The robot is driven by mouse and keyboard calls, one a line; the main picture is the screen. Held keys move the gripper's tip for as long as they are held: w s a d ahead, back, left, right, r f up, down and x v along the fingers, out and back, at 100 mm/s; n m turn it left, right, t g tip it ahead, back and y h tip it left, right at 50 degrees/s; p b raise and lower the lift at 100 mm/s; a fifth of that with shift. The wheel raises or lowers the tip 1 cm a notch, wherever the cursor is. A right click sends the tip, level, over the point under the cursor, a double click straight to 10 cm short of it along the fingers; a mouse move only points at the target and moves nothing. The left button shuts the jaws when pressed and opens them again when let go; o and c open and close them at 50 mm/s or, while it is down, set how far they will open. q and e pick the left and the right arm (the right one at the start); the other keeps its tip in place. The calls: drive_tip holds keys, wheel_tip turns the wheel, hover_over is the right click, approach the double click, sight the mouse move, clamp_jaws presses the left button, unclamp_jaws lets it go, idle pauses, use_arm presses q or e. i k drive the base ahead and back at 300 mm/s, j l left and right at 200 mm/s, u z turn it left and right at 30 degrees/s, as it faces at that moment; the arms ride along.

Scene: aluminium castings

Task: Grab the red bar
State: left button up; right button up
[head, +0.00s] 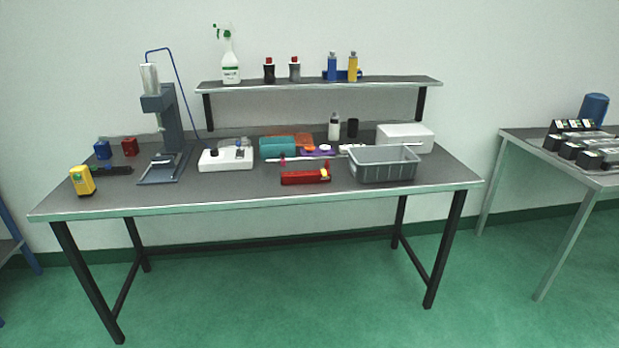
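A red bar-shaped object (305,177) lies on the grey-topped workbench (240,195), near the middle of its front half. It has a small yellow part at its right end. It lies just left of a grey bin and apart from it. Neither of my grippers shows in the head view, so nothing is seen holding or touching the red object.
A grey bin (384,168) stands right of the red object. Behind are a teal box (277,148) and a white box (405,138). A press (162,125) and a yellow device (82,181) stand left. The bench front is clear. A second table (571,155) stands right.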

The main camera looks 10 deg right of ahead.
sight(291, 177)
drive_tip(key=i+j, duration=0.15)
drive_tip(key=i, duration=0.3)
drive_tip(key=i+j, duration=0.2)
drive_tip(key=i, duration=0.25)
drive_tip(key=i+j+z, duration=0.1)
drive_tip(key=i, duration=0.35)
drive_tip(key=i+j, duration=0.25)
drive_tip(key=i, duration=0.2)
drive_tip(key=i+j, duration=0.2)
drive_tip(key=i, duration=0.25)
